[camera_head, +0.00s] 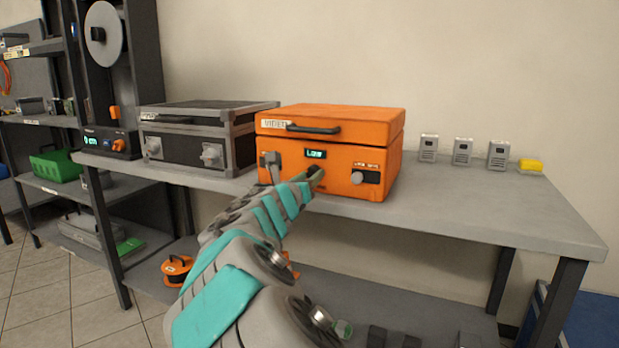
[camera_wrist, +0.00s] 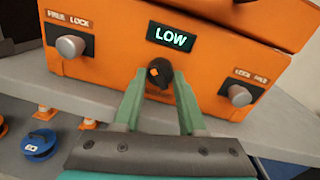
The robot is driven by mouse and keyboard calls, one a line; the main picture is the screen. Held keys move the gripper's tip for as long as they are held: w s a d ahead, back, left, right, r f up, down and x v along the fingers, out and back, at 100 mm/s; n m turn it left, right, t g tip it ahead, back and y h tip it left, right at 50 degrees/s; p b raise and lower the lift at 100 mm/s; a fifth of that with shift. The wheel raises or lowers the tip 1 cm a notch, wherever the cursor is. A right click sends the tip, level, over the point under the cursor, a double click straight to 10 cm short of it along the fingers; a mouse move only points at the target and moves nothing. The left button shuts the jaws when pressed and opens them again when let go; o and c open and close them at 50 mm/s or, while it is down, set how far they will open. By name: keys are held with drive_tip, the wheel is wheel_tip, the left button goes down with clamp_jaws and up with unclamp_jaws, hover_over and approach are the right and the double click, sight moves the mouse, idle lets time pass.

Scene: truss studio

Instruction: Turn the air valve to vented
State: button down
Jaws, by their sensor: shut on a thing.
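An orange case (camera_head: 330,128) stands on the grey bench, its lid down. Its front has a lit display (camera_wrist: 171,36) reading LOW. Below the display is a small black knob (camera_wrist: 158,74) with an orange mark on its face; it appears to be the air valve, but no label for it is readable. My gripper (camera_wrist: 158,80) has its green fingers on either side of this knob and is shut on it. In the head view my gripper (camera_head: 316,177) is at the front of the case and hides most of the knob.
Silver latch knobs marked FREE and LOCK sit at the left (camera_wrist: 70,46) and right (camera_wrist: 238,94) of the case front. A black and grey case (camera_head: 195,135) stands to the left. Small grey boxes (camera_head: 462,152) and a yellow block (camera_head: 530,166) are at the right. The bench between is clear.

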drive_tip(key=shift+m, duration=0.3)
drive_tip(key=shift+w+a+m+h+b, duration=0.1)
drive_tip(key=shift+m+h+b, duration=0.2)
drive_tip(key=shift+m+b, duration=3.4)
drive_tip(key=shift+a+m+h+b, duration=0.1)
drive_tip(key=shift+m+h+b, duration=0.2)
drive_tip(key=shift+m+b, duration=3.35)
drive_tip(key=m+p, duration=0.3)
drive_tip(key=shift+m, duration=0.35)
drive_tip(key=shift+c, duration=2.3)
unclamp_jaws()
